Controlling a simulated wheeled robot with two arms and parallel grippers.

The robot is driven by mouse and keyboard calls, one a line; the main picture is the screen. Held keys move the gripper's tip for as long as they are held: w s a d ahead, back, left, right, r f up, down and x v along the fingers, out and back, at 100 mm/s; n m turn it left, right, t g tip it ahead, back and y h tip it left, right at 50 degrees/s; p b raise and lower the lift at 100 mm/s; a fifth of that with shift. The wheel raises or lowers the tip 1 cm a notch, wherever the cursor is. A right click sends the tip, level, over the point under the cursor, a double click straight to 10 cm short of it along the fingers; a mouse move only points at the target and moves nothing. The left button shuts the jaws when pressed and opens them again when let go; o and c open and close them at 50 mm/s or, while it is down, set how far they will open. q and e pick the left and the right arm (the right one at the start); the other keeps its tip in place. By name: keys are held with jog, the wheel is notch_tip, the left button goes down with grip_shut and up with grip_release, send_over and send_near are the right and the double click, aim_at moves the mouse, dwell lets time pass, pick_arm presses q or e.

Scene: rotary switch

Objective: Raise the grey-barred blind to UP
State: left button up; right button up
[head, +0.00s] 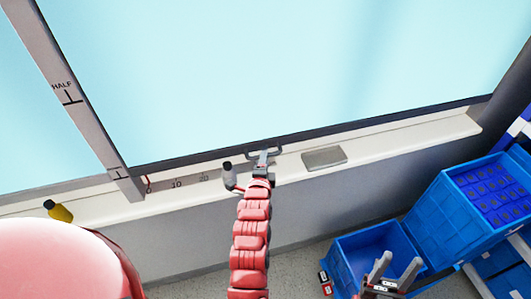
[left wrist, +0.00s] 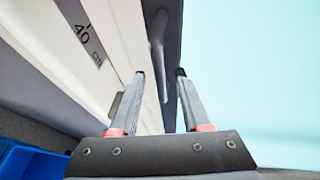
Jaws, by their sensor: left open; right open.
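The pale blue blind (head: 300,70) fills most of the head view, with a dark grey bar (head: 380,121) along its lower edge, close above the sill. A grey loop handle (head: 277,150) sticks out from the bar. My left gripper (head: 262,158) is open at the handle. In the left wrist view the handle (left wrist: 158,45) lies between the spread fingers of my left gripper (left wrist: 160,73); I cannot tell whether they touch it. The post left of the blind carries a HALF mark (head: 68,98). My right gripper (head: 392,270) is open and empty, low at the right, away from the blind.
On the white sill (head: 400,143) are a dark grey bottle (head: 229,174) beside my left gripper, a grey plate (head: 324,158), a ruler strip (head: 160,185) and a yellow bottle (head: 60,212). Blue crates (head: 435,225) stand at the right, near my right gripper.

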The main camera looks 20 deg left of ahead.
pick_arm(q)
jog(key=shift+w+a+f, duration=0.1)
jog(key=shift+w+a, duration=0.1)
jog(key=shift+w, duration=0.45)
grip_shut()
dwell(1.1)
